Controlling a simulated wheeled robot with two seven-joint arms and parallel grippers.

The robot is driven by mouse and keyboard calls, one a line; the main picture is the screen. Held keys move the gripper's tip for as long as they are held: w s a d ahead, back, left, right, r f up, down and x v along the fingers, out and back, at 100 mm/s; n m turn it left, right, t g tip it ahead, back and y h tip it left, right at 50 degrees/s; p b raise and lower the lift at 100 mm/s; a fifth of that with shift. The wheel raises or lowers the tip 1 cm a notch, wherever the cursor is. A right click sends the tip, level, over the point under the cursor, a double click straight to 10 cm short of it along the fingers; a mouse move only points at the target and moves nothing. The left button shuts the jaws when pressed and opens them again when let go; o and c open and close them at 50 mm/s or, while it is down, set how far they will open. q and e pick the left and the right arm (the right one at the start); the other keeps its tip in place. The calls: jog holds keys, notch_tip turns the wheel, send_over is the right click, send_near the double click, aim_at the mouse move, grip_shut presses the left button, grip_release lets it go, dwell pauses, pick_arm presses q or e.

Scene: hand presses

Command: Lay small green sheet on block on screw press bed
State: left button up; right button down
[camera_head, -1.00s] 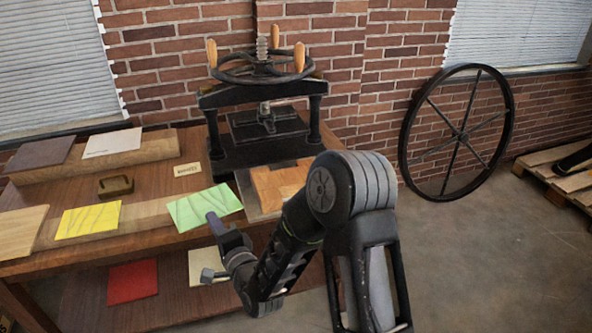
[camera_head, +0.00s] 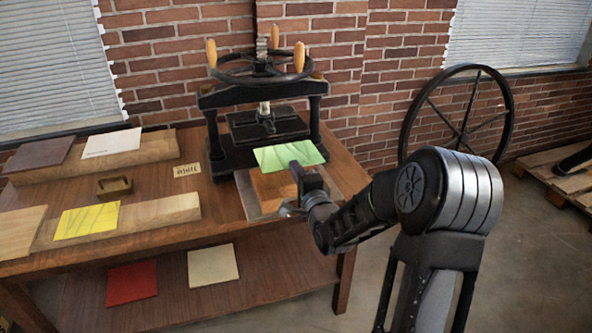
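The small green sheet (camera_head: 285,156) is in my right gripper (camera_head: 297,166), which is shut on its near edge. The sheet is roughly level and overlaps the wooden block (camera_head: 270,187) in the picture; I cannot tell whether they touch. The block sits on the flat bed (camera_head: 251,205) at the front of the screw press (camera_head: 228,158). The press has a black frame and a handwheel (camera_head: 262,68) with wooden handles on top. The sheet hides the far part of the block. My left gripper is not in view.
A yellow sheet (camera_head: 87,221) lies on a long board (camera_head: 173,209) at the left. A small wooden tray (camera_head: 114,186) and a label card (camera_head: 187,170) stand behind it. Red (camera_head: 132,283) and cream (camera_head: 213,265) sheets lie on the lower shelf.

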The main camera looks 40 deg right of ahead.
aim_at(292, 184)
jog(key=shift+f, duration=0.1)
notch_tip(292, 184, down, 7)
jog(key=b, duration=0.4)
jog(key=shift+r+b, duration=0.2)
jog(key=shift+b, duration=0.1)
jog(key=shift+f+b, duration=0.15)
jog(key=shift+b, duration=0.8)
dwell(2.7)
jog(key=c, duration=2.1)
grip_release()
jog(key=shift+c, duration=0.2)
jog(key=o, duration=0.5)
jog(key=shift+o, duration=0.5)
jog(key=shift+o, duration=0.7)
